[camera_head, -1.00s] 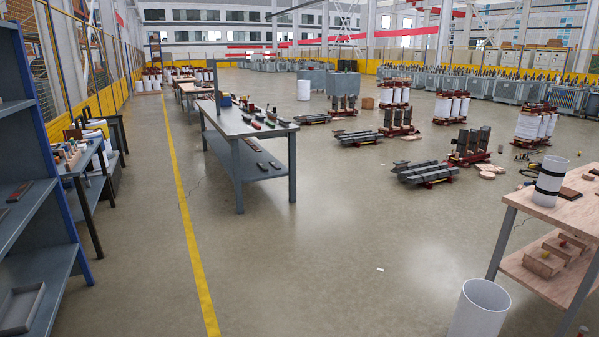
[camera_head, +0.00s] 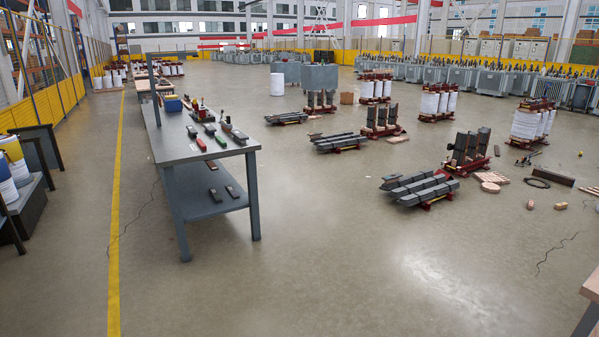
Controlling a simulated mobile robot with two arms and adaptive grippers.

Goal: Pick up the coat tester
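I cannot pick out the coat tester for certain. More dark items (camera_head: 233,191) lie on the table's lower shelf. Neither of my grippers shows in the head view.
A yellow floor line (camera_head: 117,200) runs along the left. Stacked grey cores (camera_head: 418,188) on red bases stand to the right. A wooden table corner (camera_head: 592,290) shows at lower right. The floor between is clear.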

